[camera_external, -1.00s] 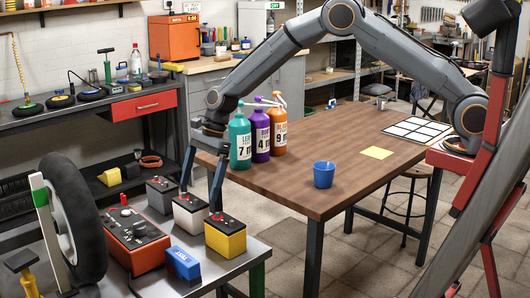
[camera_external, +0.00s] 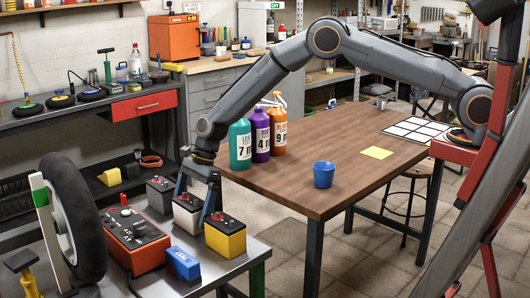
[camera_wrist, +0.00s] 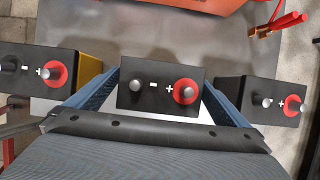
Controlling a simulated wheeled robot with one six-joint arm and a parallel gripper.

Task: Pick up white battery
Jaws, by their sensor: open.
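The white battery (camera_external: 187,219) stands upright on the metal table, between a grey battery (camera_external: 160,194) and a yellow battery (camera_external: 226,239). My gripper (camera_external: 195,212) is open, pointing down, with its fingers on either side of the white battery. In the wrist view, the white battery's black top (camera_wrist: 160,92), with a minus post and a red-ringed plus post, lies between the two blue-grey fingers. Its lower body is mostly hidden there. I cannot tell whether the fingers touch it.
The yellow battery's top (camera_wrist: 38,70) and the grey battery's top (camera_wrist: 277,102) sit close outside the fingers. An orange charger (camera_external: 137,241), a blue box (camera_external: 184,264) and a tire (camera_external: 76,217) share the metal table (camera_external: 222,270). Bottles (camera_external: 240,143) stand on the wooden table behind.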

